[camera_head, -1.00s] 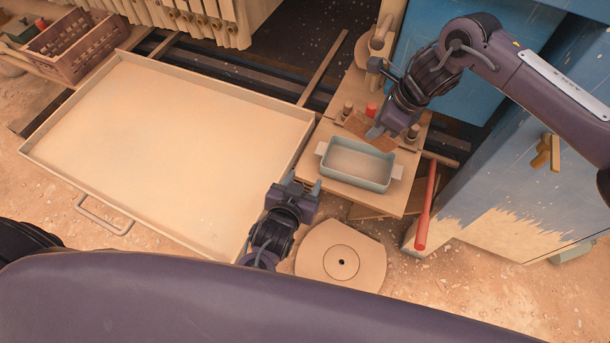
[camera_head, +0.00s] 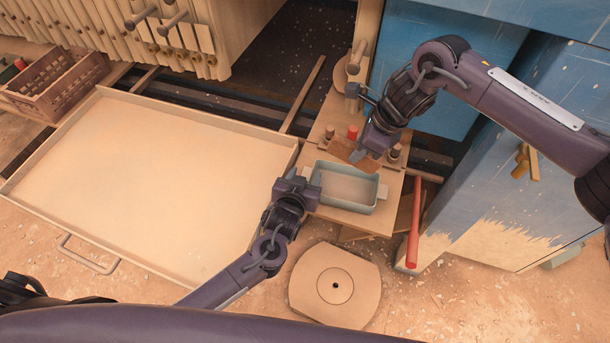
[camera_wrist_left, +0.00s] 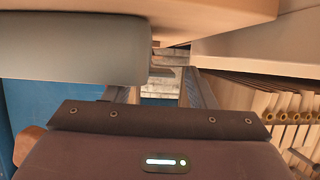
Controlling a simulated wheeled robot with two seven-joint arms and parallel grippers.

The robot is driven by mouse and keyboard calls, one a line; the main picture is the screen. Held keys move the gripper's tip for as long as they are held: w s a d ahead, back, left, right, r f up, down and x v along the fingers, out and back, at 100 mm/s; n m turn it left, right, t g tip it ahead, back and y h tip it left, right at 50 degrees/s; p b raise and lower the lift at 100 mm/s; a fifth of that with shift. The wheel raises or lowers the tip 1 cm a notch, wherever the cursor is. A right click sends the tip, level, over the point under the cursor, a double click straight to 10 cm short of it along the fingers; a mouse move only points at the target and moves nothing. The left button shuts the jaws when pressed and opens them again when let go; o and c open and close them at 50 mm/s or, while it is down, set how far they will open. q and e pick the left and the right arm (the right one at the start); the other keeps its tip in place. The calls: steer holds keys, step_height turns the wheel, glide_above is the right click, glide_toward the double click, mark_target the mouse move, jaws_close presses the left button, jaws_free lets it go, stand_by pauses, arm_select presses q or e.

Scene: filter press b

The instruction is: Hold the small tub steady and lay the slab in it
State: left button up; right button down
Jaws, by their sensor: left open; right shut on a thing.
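The small tub (camera_head: 345,205) is blue-grey, open and empty, with pale tabs at its ends. It sits on a wooden board (camera_head: 382,221). My left gripper (camera_head: 303,178) is open at the tub's left end, close to the tab there; I cannot tell whether they touch. In the left wrist view its fingers (camera_wrist_left: 163,88) stand apart, and a smooth grey form (camera_wrist_left: 75,48), likely the tub, fills the upper left. My right gripper (camera_head: 372,152) is shut on the brown slab (camera_head: 346,152), just behind the tub's far rim. The gripper hides part of the slab.
A wide shallow tray (camera_head: 150,165) fills the left. A red-handled bar (camera_head: 413,225) lies right of the tub. Short pegs and a red cylinder (camera_head: 352,132) stand behind it. A round plate (camera_head: 335,286) lies on the ground in front. A blue cabinet (camera_head: 480,190) stands at right.

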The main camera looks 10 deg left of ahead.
mark_target(346, 156)
arm_select(q)
steer(key=shift+w, duration=0.2)
steer(key=c, duration=1.1)
arm_select(e)
steer(key=shift+s+a+f+n+g+h, duration=0.15)
steer(key=shift+s+a+f+g+h, duration=0.05)
steer(key=shift+a+f+h, duration=0.35)
steer(key=shift+s+a+f+n+g+h, duration=0.2)
steer(key=shift+a+f+h, duration=0.25)
steer(key=shift+a+f, duration=0.15)
arm_select(q)
steer(key=shift+f, duration=0.1)
arm_select(e)
steer(key=shift+w+a+f+h, duration=0.15)
steer(key=shift+h, duration=0.25)
steer(key=shift+w+h, duration=0.2)
steer(key=shift+h, duration=0.1)
steer(key=shift+w+f, duration=0.15)
steer(key=shift+h, duration=0.3)
steer(key=shift+d+f, duration=0.15)
steer(key=shift+f, duration=2.3)
steer(key=shift+d+f, duration=0.15)
steer(key=shift+f, duration=2.3)
